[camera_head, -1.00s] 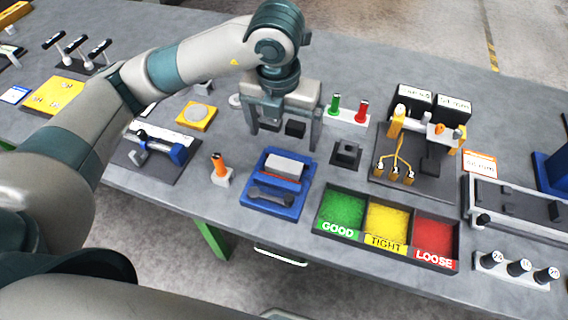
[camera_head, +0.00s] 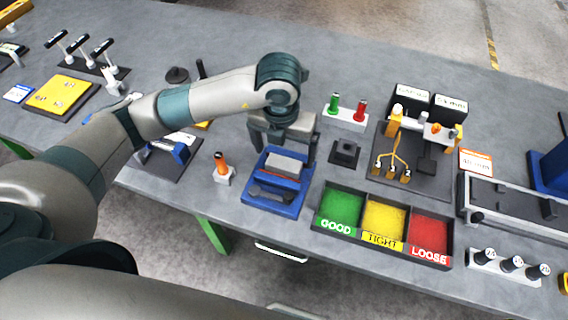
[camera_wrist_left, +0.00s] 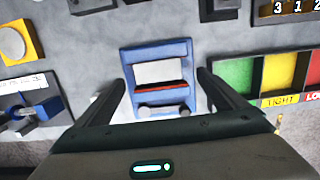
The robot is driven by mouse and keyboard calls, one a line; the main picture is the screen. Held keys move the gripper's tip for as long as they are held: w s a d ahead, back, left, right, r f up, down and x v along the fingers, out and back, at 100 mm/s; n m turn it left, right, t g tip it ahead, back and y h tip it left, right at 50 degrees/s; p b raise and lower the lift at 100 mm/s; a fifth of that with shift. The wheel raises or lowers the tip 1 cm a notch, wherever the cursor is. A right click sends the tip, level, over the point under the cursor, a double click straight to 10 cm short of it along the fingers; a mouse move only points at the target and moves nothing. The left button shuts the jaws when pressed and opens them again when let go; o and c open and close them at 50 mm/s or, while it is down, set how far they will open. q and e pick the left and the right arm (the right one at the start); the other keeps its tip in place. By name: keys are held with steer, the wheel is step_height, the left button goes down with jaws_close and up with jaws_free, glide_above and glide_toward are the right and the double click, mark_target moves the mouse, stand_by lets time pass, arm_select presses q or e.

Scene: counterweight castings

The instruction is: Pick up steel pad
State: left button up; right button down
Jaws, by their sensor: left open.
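The steel pad, a light grey block (camera_head: 287,163), lies in the back part of a blue tray (camera_head: 271,207) on the grey table. In the left wrist view the pad (camera_wrist_left: 159,71) sits between the fingers in the picture, in the upper part of the tray (camera_wrist_left: 128,60). My left gripper (camera_head: 284,153) is open and empty, above the back of the tray. It also shows in the left wrist view (camera_wrist_left: 160,85), with a finger on each side of the tray. The fingers do not appear to touch the pad. My right gripper is not in view.
A red strip and a dark wrench-like tool (camera_head: 272,195) share the tray. Sorting bins in green, yellow and red (camera_head: 383,217) lie to the right. A small black block (camera_head: 345,152) stands behind the bins.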

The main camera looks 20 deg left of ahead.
mark_target(284, 162)
arm_select(q)
steer(key=shift+w+a+f+p, duration=0.1)
steer(key=shift+a+f+p, duration=0.1)
steer(key=shift+f+p, duration=0.75)
step_height(284, 162, down, 3)
steer(key=shift+w+r+p, duration=0.15)
steer(key=shift+r+p, duration=0.05)
steer(key=shift+p, duration=0.55)
steer(key=shift+f, duration=0.35)
steer(key=shift+c, duration=0.7)
steer(key=shift+w, duration=0.1)
steer(key=c, duration=1.6)
steer(key=shift+r, duration=0.1)
